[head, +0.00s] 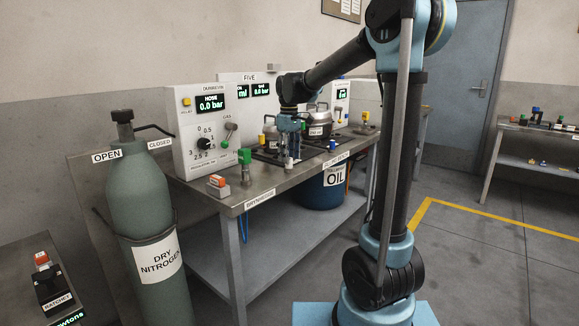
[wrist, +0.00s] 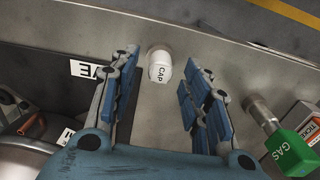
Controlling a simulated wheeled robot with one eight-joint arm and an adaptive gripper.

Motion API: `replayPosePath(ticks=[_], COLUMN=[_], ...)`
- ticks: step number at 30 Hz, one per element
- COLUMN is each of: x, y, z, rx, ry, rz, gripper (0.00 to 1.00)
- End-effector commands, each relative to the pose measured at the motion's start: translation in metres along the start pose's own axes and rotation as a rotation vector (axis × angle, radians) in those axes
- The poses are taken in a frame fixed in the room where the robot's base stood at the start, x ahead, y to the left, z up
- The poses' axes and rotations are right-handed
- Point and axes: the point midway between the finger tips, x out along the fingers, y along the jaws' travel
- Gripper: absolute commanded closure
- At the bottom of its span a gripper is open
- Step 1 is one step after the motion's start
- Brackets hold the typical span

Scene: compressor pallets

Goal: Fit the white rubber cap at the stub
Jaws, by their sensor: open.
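The white rubber cap (wrist: 160,66), lettered CAP, is on the grey metal bench top in the wrist view. It shows between and slightly beyond my fingertips, with a gap on both sides. My gripper (wrist: 159,82) is open and empty, its blue-padded fingers pointing toward the bench. I cannot tell which part is the stub.
A green GAS fitting (wrist: 291,147) stands right of my fingers in the wrist view. The head view shows a gauge panel (head: 203,130), a nitrogen cylinder (head: 150,205) and a blue OIL drum (head: 320,192) under the bench. The bench (head: 262,186) has clear metal near its front edge.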

Motion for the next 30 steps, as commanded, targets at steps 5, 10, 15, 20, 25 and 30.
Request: replayPosePath(ticks=[5, 10, 15, 20, 25, 30], x=[0.0071, 0.008, 0.0079, 0.0078, 0.0077, 0.0077], y=[-0.0001, -0.0002, -0.0002, -0.0002, -0.0006, -0.0005], z=[0.0002, 0.0003, 0.0002, 0.0002, 0.0002, 0.0002], rx=[0.0, 0.0, 0.0, 0.0, 0.0, 0.0], ry=[0.0, 0.0, 0.0, 0.0, 0.0, 0.0], rz=[0.0, 0.0, 0.0, 0.0, 0.0, 0.0], gripper=[0.57, 0.57, 0.57, 0.57, 0.57, 0.57])
